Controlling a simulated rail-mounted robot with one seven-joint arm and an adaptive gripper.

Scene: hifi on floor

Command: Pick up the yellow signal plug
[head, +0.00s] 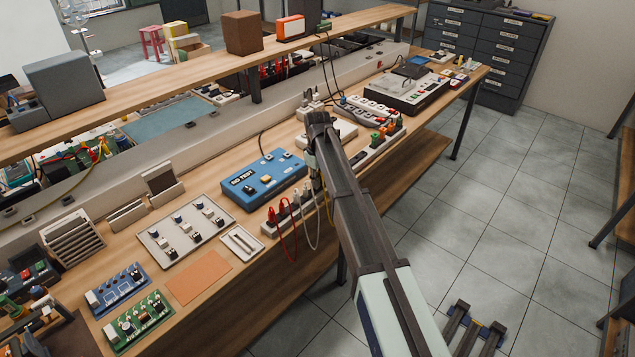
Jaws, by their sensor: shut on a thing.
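My gripper (317,186) points down over the bench's front edge, at the right end of a white socket strip (270,230). It is small and dark in the head view and partly covered by my arm. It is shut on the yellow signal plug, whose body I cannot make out. A thin yellow lead (328,208) hangs just beside the fingers. I cannot tell whether the plug is still seated in the strip or clear of it.
A blue test box (264,179) stands just left. A second strip with orange and green plugs (382,138) lies right.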

